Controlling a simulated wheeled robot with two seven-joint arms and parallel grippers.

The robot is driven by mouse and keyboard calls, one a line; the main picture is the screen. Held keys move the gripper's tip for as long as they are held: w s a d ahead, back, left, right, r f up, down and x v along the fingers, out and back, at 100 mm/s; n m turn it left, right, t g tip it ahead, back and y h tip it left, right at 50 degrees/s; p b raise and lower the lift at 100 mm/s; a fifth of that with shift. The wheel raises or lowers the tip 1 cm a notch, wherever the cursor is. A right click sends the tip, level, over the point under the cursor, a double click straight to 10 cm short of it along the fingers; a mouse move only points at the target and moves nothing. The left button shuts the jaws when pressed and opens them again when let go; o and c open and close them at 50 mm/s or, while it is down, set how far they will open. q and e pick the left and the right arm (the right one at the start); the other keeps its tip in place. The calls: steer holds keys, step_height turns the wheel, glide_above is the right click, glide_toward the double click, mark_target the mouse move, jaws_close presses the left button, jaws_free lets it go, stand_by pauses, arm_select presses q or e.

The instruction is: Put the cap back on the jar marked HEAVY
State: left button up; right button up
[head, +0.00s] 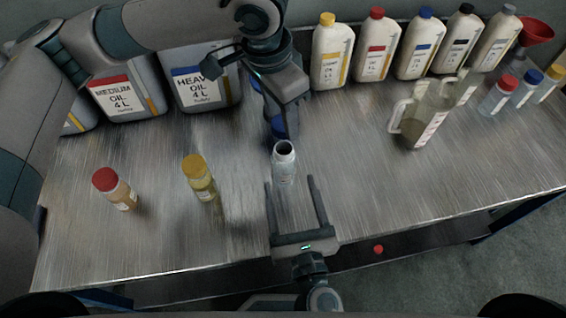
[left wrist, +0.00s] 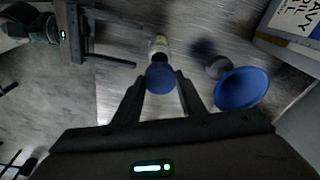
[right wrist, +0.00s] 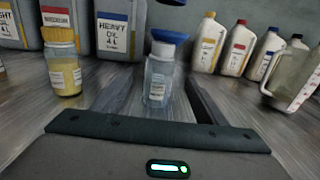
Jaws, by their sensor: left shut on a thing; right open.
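A clear open-mouthed jar (head: 284,168) stands upright near the table's front middle; its label is too small to read. My right gripper (head: 291,184) is open around it, one finger on each side, as the right wrist view shows the jar (right wrist: 158,82) between the fingers. My left gripper (left wrist: 160,84) is shut on a blue cap (left wrist: 160,76). The cap is above the table, beside and behind the jar, apart from its mouth. The jar (left wrist: 159,46) shows just beyond the cap in the left wrist view.
A blue funnel (left wrist: 241,88) is behind the jar. A red-capped jar (head: 117,190) and a yellow-capped jar (head: 200,180) stand at left. Oil cans, including HEAVY (head: 203,90), line the back left. Several bottles, a clear jug (head: 420,122) and small capped jars stand at right.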

steer(key=shift+w, duration=0.1)
arm_select(q)
steer(key=shift+w+f, duration=0.1)
arm_select(e)
steer(key=shift+w, duration=0.15)
steer(key=w, duration=0.3)
steer(key=w+a, duration=0.1)
steer(key=w, duration=0.3)
steer(key=w+a, duration=0.1)
steer(key=w, duration=0.3)
steer(key=shift+w+a, duration=0.2)
steer(key=c, duration=1.6)
arm_select(q)
glide_above(284, 148)
steer(key=shift+a+f, duration=0.2)
steer(key=shift+f, duration=2.25)
steer(key=shift+f, duration=0.9)
steer(key=shift+f, duration=0.55)
arm_select(e)
jaws_close()
